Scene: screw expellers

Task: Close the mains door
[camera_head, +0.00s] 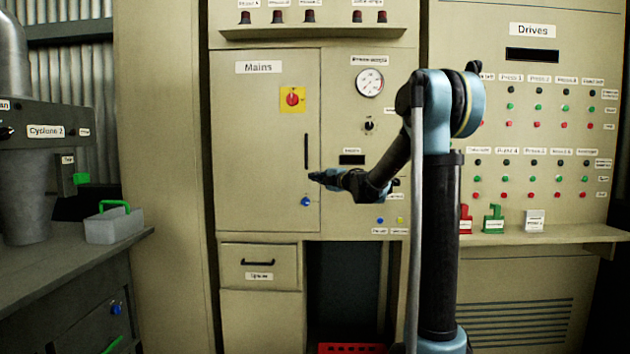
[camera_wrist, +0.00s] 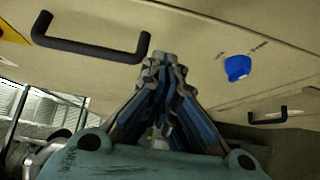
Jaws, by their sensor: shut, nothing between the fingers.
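The beige mains door (camera_head: 255,140) is in the middle of the head view, labelled "Mains". It looks flush or nearly flush with its cabinet; I cannot tell whether a small gap is left. It has a black vertical handle (camera_head: 306,152), a red knob on a yellow plate (camera_head: 292,99) and a blue knob (camera_head: 306,201). My gripper (camera_head: 316,176) is shut and empty, its tips by the door's right edge, just below the handle. In the wrist view my gripper (camera_wrist: 163,62) points at the door face (camera_wrist: 200,35), between the handle (camera_wrist: 90,40) and the blue knob (camera_wrist: 237,67). Contact is unclear.
A drawer (camera_head: 260,267) is below the door. A gauge panel (camera_head: 370,140) adjoins it on the right, partly behind my arm. The drives panel (camera_head: 535,130) has a ledge with small boxes. At left is a bench (camera_head: 75,275) with a grey box with a green handle (camera_head: 114,224).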

